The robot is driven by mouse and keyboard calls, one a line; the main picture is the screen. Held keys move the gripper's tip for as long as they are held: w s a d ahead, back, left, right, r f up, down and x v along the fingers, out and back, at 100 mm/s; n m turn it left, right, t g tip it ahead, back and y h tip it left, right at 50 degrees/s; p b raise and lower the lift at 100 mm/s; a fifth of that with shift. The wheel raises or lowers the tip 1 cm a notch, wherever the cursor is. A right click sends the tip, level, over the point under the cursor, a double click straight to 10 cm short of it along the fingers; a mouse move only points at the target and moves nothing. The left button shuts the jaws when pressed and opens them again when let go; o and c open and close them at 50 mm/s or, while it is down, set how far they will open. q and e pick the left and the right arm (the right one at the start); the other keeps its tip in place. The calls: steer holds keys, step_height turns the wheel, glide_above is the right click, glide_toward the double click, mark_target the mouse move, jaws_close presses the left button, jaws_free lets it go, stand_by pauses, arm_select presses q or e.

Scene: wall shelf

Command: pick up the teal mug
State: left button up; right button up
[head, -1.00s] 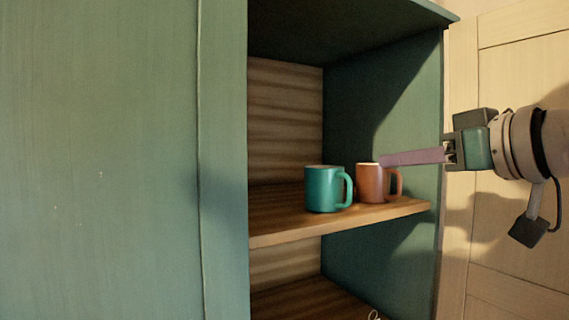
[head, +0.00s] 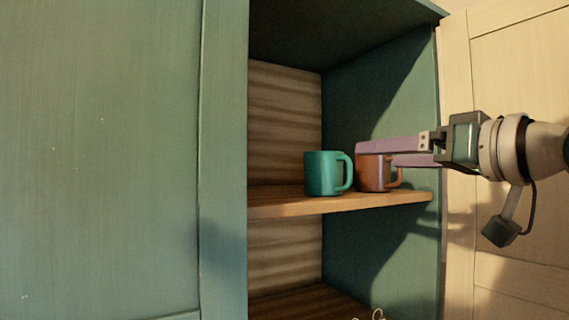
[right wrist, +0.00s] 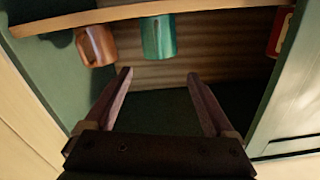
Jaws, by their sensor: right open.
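The teal mug (head: 323,174) stands upright on the middle shelf board, its handle to the right. In the right wrist view, which shows the scene upside down, the teal mug (right wrist: 158,38) is beyond the fingertips, near the top middle. My right gripper (head: 375,153) is open and empty. Its mauve fingers come in from the right, overlapping the brown-orange mug (head: 372,178) in the head view and ending just right of the teal mug's handle. The right gripper also shows in the wrist view (right wrist: 159,75), with nothing between its fingers. My left gripper is not in view.
The brown-orange mug (right wrist: 96,46) stands close beside the teal one. The wooden shelf board (head: 285,207) sits in a green cabinet with a side wall (head: 395,240) at right. A closed-looking green panel (head: 100,160) covers the left. A red item (right wrist: 279,32) shows at the wrist view's edge.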

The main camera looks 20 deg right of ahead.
mark_target(348, 158)
steer(key=shift+w+r+p, duration=0.15)
steer(key=shift+w+p, duration=0.15)
steer(key=shift+p, duration=0.05)
steer(key=w+p, duration=0.1)
steer(key=w, duration=0.1)
steer(key=w+p, duration=0.2)
steer(key=w, duration=0.1)
steer(key=w+p, duration=0.1)
steer(key=w, duration=0.1)
steer(key=shift+w+a, duration=0.35)
steer(key=shift+a, duration=0.05)
steer(key=shift+w+p, duration=0.35)
steer(key=shift+w, duration=0.4)
steer(key=shift+c, duration=0.4)
jaws_close()
steer(key=shift+f, duration=0.2)
